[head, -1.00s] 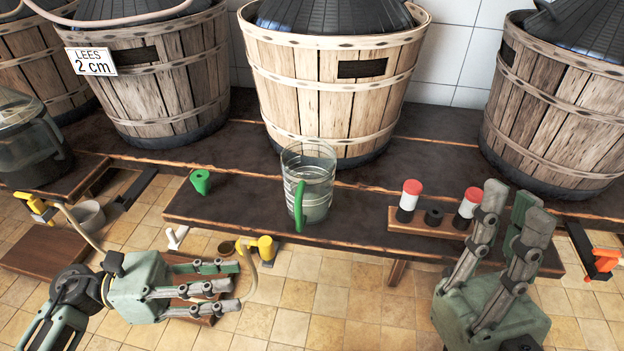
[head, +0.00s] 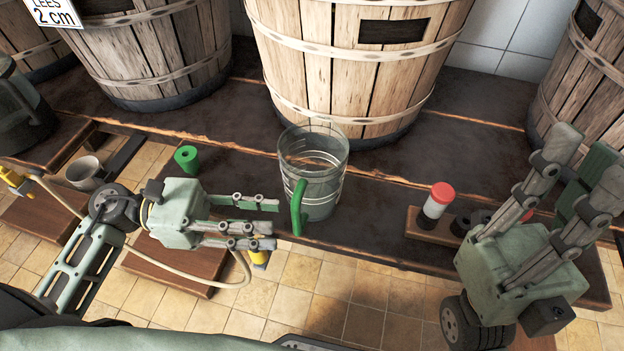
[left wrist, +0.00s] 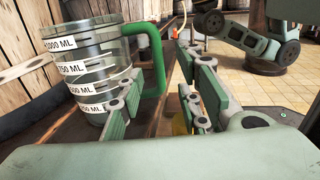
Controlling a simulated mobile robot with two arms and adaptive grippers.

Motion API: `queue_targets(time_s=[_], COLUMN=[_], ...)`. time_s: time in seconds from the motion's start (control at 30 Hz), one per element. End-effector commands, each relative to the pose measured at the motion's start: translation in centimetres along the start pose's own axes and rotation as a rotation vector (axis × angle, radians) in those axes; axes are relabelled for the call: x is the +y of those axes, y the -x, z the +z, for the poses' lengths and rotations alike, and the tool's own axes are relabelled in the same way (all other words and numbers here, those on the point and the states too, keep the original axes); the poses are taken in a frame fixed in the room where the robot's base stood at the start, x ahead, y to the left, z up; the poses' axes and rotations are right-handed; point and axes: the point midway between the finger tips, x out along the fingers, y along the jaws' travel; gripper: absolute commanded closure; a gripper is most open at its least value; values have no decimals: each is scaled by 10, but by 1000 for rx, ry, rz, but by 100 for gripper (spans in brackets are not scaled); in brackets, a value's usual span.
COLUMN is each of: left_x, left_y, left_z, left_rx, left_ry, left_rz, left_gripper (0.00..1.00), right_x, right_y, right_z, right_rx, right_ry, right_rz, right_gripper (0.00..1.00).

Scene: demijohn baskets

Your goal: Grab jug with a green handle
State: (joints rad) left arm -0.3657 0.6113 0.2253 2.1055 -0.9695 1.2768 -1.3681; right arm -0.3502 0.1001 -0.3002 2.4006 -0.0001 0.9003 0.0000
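The clear measuring jug (head: 318,170) stands upright on the dark bench, and its green handle (head: 298,207) faces toward me. In the left wrist view the jug (left wrist: 92,65) shows its volume markings, with the green handle (left wrist: 155,60) at its right. My left gripper (head: 277,222) is open, its fingers pointing right, just left of the handle and apart from it in the head view. In the left wrist view the handle shows beyond the gap between the fingers (left wrist: 160,108). My right gripper (head: 592,160) is open and empty, fingers pointing up, at the right.
A green stopper (head: 187,158) stands on the bench left of the jug. A rack (head: 430,227) with a red-capped vial (head: 437,202) stands to the right. Large wooden baskets (head: 350,70) line the back. A pale hose (head: 205,285) hangs beneath my left gripper.

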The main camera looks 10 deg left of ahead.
Motion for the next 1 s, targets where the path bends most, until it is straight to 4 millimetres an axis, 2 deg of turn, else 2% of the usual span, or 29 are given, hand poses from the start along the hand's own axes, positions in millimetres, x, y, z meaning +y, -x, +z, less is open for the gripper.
queue_targets(time_s=[0.2, 0.3, 0.57, 0.93, 1.0], left_x=[1, 1, 1, 1, 1], left_y=[-33, -42, -45, -44, -44], left_z=[-1, 0, 0, 0, 0], left_rx=[-1, -1, 0, 0, 0], left_ry=[-2, -2, 1, 0, 0], left_rz=[-2, 0, 0, 0, 0], left_gripper=[68, 68, 68, 100, 100], right_x=[0, 0, 0, 0, 0], right_y=[9, 10, 9, 9, 9], right_z=[2, 2, 2, 2, 2], right_rx=[-1, -1, -1, -1, -1], right_ry=[0, 0, 0, 0, 0], right_rz=[0, 0, 0, 0, 0], right_gripper=[100, 100, 100, 100, 100])
